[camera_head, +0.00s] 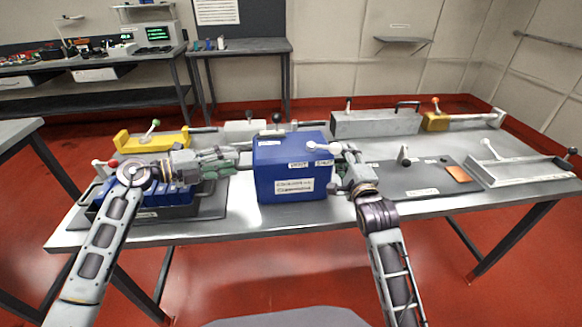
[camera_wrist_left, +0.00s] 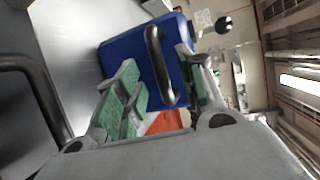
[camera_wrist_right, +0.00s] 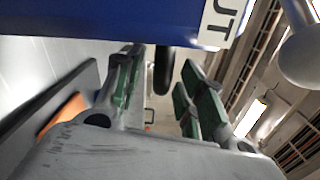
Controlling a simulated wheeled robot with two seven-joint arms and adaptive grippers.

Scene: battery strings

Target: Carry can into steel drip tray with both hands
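The blue can (camera_head: 291,172), a box-shaped container with white labels, appears to stand upright on the steel table in front of me. My left gripper (camera_head: 236,158) is at its left side. In the left wrist view, its green-padded fingers are open on either side of the can's dark handle (camera_wrist_left: 157,62). My right gripper (camera_head: 338,168) is at the can's right side. In the right wrist view, its fingers are open with the other dark handle (camera_wrist_right: 163,72) between them. The shallow grey steel drip tray (camera_head: 527,173) lies at the table's right end.
A dark battery crate (camera_head: 150,213) with blue cells is at the left, below a yellow bracket (camera_head: 160,141). A dark mat with a black knob (camera_head: 404,156) and an orange patch (camera_head: 458,174) lies between can and tray. A long grey box (camera_head: 376,123) stands behind.

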